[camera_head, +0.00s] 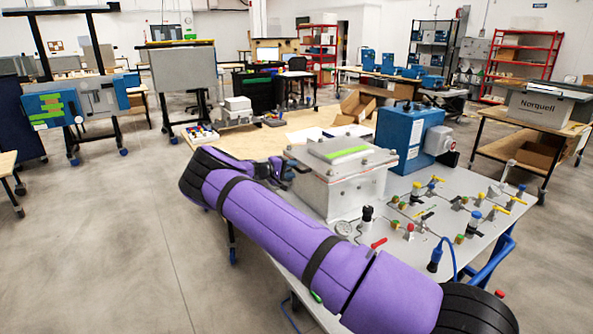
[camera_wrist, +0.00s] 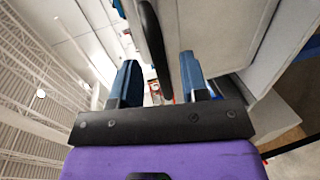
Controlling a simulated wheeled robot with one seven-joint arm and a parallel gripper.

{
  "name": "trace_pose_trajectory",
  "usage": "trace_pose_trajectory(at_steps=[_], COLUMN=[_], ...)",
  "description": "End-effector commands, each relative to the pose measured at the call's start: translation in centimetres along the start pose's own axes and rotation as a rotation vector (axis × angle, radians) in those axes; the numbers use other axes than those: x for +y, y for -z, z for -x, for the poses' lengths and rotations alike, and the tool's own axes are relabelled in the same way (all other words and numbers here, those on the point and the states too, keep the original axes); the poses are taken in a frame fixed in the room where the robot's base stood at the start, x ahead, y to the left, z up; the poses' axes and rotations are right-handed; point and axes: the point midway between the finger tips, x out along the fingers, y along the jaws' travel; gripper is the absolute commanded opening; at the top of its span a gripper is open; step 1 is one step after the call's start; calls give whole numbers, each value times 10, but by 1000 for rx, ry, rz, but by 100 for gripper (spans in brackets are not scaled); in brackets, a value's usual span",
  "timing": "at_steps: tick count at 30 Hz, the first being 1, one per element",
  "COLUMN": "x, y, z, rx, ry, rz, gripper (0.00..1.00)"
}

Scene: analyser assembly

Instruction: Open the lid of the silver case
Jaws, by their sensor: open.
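The silver case (camera_head: 345,190) stands on the grey panel table, left of a blue box. Its lid (camera_head: 325,158) lies flat on top, closed, with bolts at the corners and a green stripe on a raised plate. My gripper (camera_head: 282,173) is at the left side of the case, close to the lid's edge. In the wrist view my gripper (camera_wrist: 160,85) is open, its two blue-grey fingers spread. A dark elongated bar (camera_wrist: 153,40), perhaps a handle, lies between and beyond the fingertips. A pale grey surface beside it seems to be the case. I cannot tell whether the fingers touch anything.
A blue box (camera_head: 400,138) with a grey motor-like part stands right behind the case. Valves and fittings (camera_head: 440,205) cover the panel (camera_head: 480,240) to the right. A gauge (camera_head: 343,229) sits in front of the case. Open cardboard boxes (camera_head: 357,106) lie behind.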

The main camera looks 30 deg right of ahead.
Motion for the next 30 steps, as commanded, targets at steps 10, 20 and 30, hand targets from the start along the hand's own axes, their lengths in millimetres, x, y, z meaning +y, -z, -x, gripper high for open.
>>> trace_pose_trajectory(at_steps=[10,20,30], x=[0,0,1], y=[0,0,0], z=[-27,-27,-27], rx=[1,0,0], ry=[0,0,3], rz=[0,0,0], gripper=[41,23,0])
